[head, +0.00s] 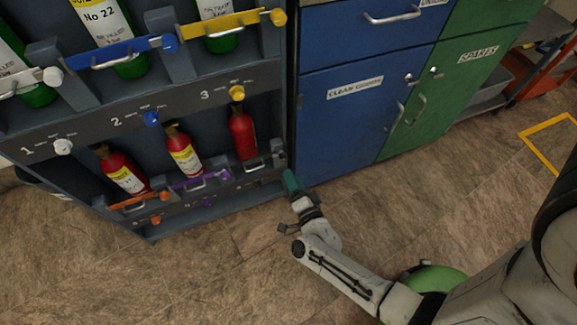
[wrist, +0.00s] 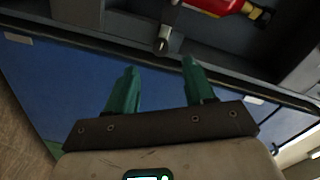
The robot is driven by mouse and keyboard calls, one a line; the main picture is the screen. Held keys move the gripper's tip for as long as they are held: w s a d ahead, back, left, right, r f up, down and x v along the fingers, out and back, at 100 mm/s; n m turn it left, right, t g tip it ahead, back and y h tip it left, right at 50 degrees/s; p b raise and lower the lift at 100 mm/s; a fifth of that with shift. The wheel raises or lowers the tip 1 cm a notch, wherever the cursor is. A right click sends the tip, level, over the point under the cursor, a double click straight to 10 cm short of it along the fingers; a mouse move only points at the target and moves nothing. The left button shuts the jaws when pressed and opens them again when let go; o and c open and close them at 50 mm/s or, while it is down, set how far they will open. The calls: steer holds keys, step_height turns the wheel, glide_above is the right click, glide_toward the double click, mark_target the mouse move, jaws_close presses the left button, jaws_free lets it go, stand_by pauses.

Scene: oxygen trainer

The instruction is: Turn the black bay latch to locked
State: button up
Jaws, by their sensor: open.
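The black bay is the lower right bay of the rack, with a dark bar (head: 254,166) across its front. In the wrist view a dark latch piece with a rounded, lighter end (wrist: 162,46) stands out from the rack's edge. It lies just beyond my fingertips, roughly centred between them, with no visible contact. I cannot read its locked or unlocked mark. My gripper (head: 290,181) has green fingers and is beside the rack's lower right corner. In the wrist view my gripper (wrist: 160,64) is open and empty, fingers apart.
Red extinguishers (head: 243,132) stand in the lower bays, behind orange (head: 130,201), purple (head: 200,181) and dark bars. Green cylinders (head: 130,65) are above. A blue cabinet (head: 345,130) stands close right of the rack, then a green cabinet (head: 412,125). The floor in front is clear.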

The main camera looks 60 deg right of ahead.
steer(key=shift+v, duration=1.4)
